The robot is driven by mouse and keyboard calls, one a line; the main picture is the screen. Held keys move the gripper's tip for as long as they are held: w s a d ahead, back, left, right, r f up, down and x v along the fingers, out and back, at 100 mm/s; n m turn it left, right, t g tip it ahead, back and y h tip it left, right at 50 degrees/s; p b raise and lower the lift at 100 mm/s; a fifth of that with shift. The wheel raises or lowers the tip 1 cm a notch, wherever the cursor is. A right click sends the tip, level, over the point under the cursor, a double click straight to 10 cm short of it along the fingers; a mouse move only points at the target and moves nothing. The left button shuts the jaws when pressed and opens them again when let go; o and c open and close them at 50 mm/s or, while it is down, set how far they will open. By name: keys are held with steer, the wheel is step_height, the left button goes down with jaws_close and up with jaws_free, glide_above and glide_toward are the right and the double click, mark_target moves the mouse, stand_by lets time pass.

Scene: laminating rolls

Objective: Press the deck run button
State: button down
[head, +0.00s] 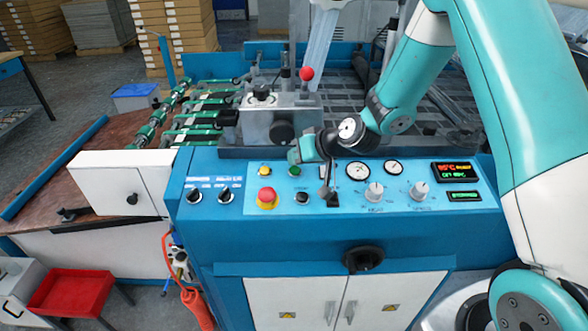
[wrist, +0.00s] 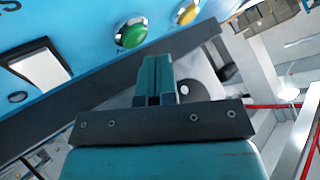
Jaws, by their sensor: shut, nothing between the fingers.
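A blue control panel (head: 240,185) carries a green button (head: 294,171) and a yellow button (head: 264,170) in its upper row. I cannot read a deck run label on either. My gripper (head: 294,156) is shut and empty, just behind the green button in the head view. The wrist view shows the green button (wrist: 131,34) in a metal ring, above and left of my closed fingertips (wrist: 156,60). The yellow button (wrist: 187,12) is up and to the right there. The fingertips are off to the side of the green button and appear apart from it.
A red mushroom button (head: 266,195), a black button (head: 302,198) and a lever (head: 326,192) sit lower on the panel. Dark knobs (head: 225,195) are at left; gauges (head: 358,170) and a display (head: 455,172) at right. A metal block with a red-ball lever (head: 307,74) stands behind.

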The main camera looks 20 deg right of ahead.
steer(key=shift+f+b, duration=0.45)
steer(key=shift+b, duration=0.1)
